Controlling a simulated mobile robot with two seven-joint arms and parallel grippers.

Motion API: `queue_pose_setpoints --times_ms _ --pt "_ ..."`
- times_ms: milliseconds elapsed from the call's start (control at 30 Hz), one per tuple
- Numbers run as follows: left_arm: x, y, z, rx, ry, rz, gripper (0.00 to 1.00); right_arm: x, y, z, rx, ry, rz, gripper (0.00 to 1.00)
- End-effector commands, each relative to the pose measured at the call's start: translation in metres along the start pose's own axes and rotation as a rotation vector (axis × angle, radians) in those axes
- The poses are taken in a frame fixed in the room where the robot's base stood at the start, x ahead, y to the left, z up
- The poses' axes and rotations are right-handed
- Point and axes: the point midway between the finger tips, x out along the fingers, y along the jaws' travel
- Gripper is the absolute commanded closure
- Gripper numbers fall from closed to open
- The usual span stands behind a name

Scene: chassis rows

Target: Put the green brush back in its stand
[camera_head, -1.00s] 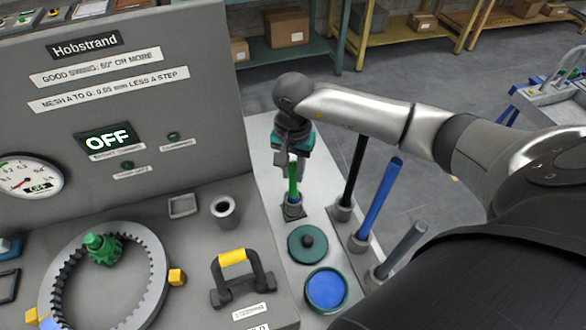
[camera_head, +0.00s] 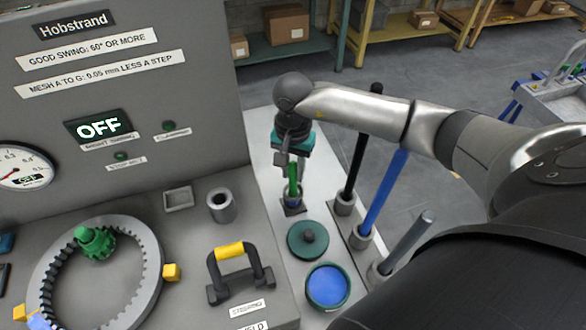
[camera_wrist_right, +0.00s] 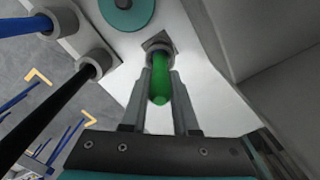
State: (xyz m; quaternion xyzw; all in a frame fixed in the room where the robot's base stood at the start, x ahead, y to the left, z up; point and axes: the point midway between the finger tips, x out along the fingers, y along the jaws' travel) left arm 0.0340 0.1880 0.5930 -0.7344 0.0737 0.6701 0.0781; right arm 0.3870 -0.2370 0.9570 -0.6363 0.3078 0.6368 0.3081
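The green brush (camera_head: 293,180) stands upright, its lower end at a small grey socket stand (camera_head: 293,207) on the pale side shelf. In the right wrist view its green handle (camera_wrist_right: 159,92) points towards the camera, with the socket (camera_wrist_right: 158,48) around its far end. My right gripper (camera_head: 292,168) reaches down over it. Its two fingers lie on either side of the handle, seemingly touching it, so it looks shut on the brush. The socket hides the brush's lower end, so I cannot tell how deep it sits. My left gripper is not in view.
Black (camera_head: 358,160), blue (camera_head: 383,200) and grey (camera_head: 408,242) rods stand in sockets to the right. A green round lid (camera_head: 308,240) and a blue-filled tin (camera_head: 327,287) lie in front. The Hobstrand machine (camera_head: 110,85), with a yellow-gripped handle (camera_head: 230,250), fills the left.

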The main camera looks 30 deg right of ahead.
Motion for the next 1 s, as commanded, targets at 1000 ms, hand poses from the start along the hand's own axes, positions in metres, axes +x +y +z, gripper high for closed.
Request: queue_pose_setpoints --times_ms 1000 --pt "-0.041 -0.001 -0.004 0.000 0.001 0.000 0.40 -0.042 -0.001 0.000 0.001 0.000 -0.001 0.38"
